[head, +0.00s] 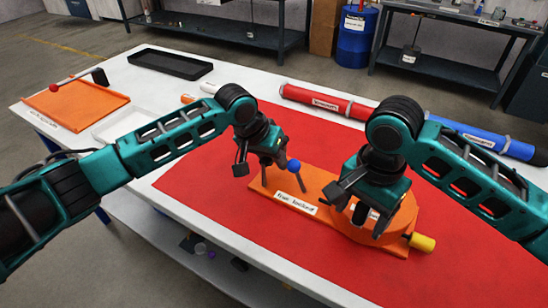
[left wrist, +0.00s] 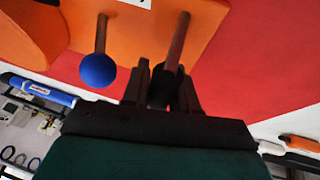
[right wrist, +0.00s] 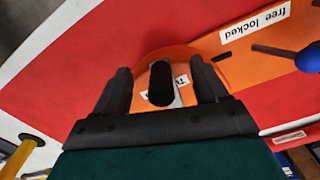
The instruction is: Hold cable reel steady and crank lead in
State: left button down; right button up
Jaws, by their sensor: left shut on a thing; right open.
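The orange cable reel unit has a flat base (head: 320,185) on the red mat and a round orange drum (head: 404,217) at its right end. A blue-knobbed lever (head: 294,165) stands on the base near a "free locked" label (right wrist: 255,27). My left gripper (head: 268,163) is shut on an upright post (left wrist: 178,42) at the base's left end; the blue knob (left wrist: 98,71) is beside it. My right gripper (head: 362,220) is open over the drum. Its fingers stand either side of the black crank handle (right wrist: 160,84), apart from it. The head view mostly hides the handle.
A yellow knob (head: 423,242) sticks out at the drum's front right. Red (head: 328,102) and blue (head: 480,137) tubes lie behind. An orange tray (head: 75,108), a white tray (head: 125,124) and a black tray (head: 170,64) are at the left. The front of the red mat (head: 240,225) is clear.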

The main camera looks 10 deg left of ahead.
jog(key=shift+r, duration=3.5)
pick_arm(q)
jog(key=c, duration=0.8)
grip_release()
jog(key=shift+r, duration=0.1)
